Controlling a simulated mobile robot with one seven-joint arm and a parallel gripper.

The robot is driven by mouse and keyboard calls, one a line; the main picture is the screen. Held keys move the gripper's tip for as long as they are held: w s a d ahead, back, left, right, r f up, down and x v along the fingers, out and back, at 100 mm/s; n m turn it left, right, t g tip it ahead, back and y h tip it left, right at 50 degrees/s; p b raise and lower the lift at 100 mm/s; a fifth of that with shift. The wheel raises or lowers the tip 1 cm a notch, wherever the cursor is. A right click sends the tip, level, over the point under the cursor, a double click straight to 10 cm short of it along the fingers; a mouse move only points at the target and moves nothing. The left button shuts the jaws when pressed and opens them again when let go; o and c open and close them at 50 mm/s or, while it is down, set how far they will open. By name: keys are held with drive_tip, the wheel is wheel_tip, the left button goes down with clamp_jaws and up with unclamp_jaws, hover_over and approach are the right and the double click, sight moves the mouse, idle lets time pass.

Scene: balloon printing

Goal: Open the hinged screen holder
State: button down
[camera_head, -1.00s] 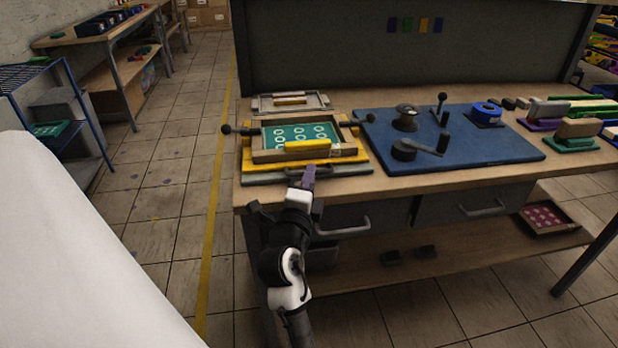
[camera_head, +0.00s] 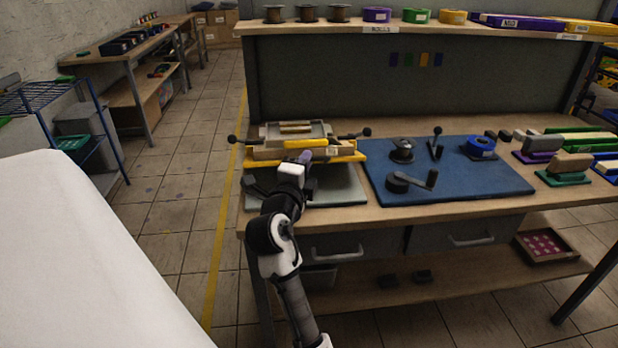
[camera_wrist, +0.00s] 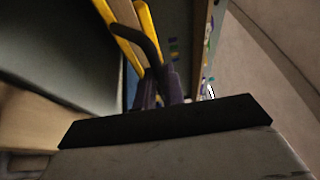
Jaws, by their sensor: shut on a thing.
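The hinged screen holder (camera_head: 350,157), a yellow frame carrying a wooden-edged screen (camera_head: 262,154), is tilted up from its grey base plate (camera_head: 337,188). Its print surface is turned out of sight in the head view. My gripper (camera_head: 304,157) is at its front edge, with purple fingers. In the wrist view the fingers (camera_wrist: 160,90) are shut on the holder's dark looped handle (camera_wrist: 146,40), and the yellow frame (camera_wrist: 124,32) shows beside it. The exact contact is dark and partly hidden.
Black-knobbed clamps (camera_head: 367,132) stick out at both sides of the holder. A shelf (camera_head: 420,27) with spools and rolls runs above the bench. The aisle floor at left is clear.

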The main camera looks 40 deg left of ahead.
drive_tip(key=w+a+r+p, duration=0.1)
drive_tip(key=w+a+r, duration=0.2)
drive_tip(key=r, duration=0.2)
drive_tip(key=w+a+r+p, duration=0.2)
drive_tip(key=w+a+r, duration=0.1)
drive_tip(key=r, duration=0.3)
drive_tip(key=w+a+r+g+p, duration=0.1)
drive_tip(key=w+a+r, duration=0.2)
drive_tip(key=a+r, duration=0.1)
drive_tip(key=shift+a+r+h, duration=0.25)
drive_tip(key=shift+r+h, duration=0.05)
drive_tip(key=shift+r, duration=0.6)
drive_tip(key=shift+w, duration=0.1)
drive_tip(key=c, duration=1.8)
unclamp_jaws()
drive_tip(key=shift+o, duration=0.2)
drive_tip(key=shift+a+f, duration=0.1)
drive_tip(key=shift+f, duration=0.1)
